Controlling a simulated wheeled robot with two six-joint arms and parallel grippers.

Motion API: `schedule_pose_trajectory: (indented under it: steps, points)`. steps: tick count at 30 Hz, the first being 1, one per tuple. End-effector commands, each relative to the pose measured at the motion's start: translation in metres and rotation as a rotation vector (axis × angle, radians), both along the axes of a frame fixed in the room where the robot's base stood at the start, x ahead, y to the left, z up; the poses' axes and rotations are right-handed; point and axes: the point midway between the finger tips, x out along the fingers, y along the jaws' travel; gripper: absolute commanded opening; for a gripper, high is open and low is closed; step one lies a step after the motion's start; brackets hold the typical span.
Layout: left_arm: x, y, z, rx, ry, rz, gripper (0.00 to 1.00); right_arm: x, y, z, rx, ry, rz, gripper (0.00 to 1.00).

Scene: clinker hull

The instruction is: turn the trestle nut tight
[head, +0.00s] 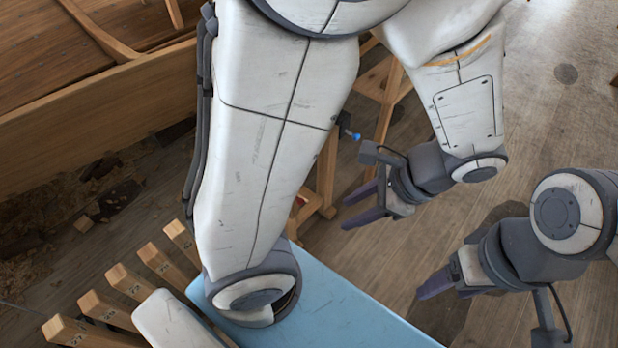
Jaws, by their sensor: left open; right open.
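A wooden trestle (385,98) stands behind my large white arm link, which hides part of it. A small dark bolt-like piece with a bright blue end (356,136) sticks out beside the trestle's leg; I take it for the nut, but it is too small to tell its shape or how tight it is. My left gripper (352,213) is open and empty, below the blue end and apart from it, its fingers pointing left. My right gripper (440,293) is open and empty, lower and further right, over the floor.
A planked wooden hull (110,110) fills the upper left. A light blue board or bench top (330,305) lies at the bottom middle, beside several wooden slats (130,283) at the lower left. The wooden floor (560,120) is clear at the right.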

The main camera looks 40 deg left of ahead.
Motion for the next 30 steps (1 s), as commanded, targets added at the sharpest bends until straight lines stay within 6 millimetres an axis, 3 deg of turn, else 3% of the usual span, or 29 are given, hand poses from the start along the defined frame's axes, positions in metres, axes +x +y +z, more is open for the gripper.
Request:
schedule_pose_trajectory:
  steps: [1, 3, 9, 15, 21, 26, 30]
  points:
    - [0.012, 0.016, -0.05, 0.103, 0.078, -0.069, 0.45, 0.0, 0.0, -0.043, 0.0, 0.0, 0.0, 0.65]
    - [0.03, 0.039, -0.083, 0.239, 0.183, -0.176, 0.45, 0.0, 0.0, -0.069, 0.0, 0.0, 0.0, 0.65]
    - [0.087, 0.093, -0.176, 0.585, 0.501, -0.465, 0.45, 0.0, 0.0, -0.141, 0.0, 0.0, 0.0, 0.65]
    - [0.129, 0.121, -0.245, 0.808, 0.736, -0.67, 0.45, 0.0, 0.0, -0.186, 0.0, 0.0, 0.0, 0.65]
    - [0.145, 0.132, -0.27, 0.892, 0.828, -0.753, 0.45, 0.0, 0.0, -0.198, 0.001, -0.001, 0.0, 0.65]
    - [0.148, 0.148, -0.27, 0.898, 0.835, -0.757, 0.45, 0.0, 0.0, -0.201, 0.001, -0.001, 0.0, 0.65]
    - [0.149, 0.174, -0.271, 0.895, 0.833, -0.754, 0.45, 0.0, 0.0, -0.206, 0.001, -0.001, 0.0, 0.65]
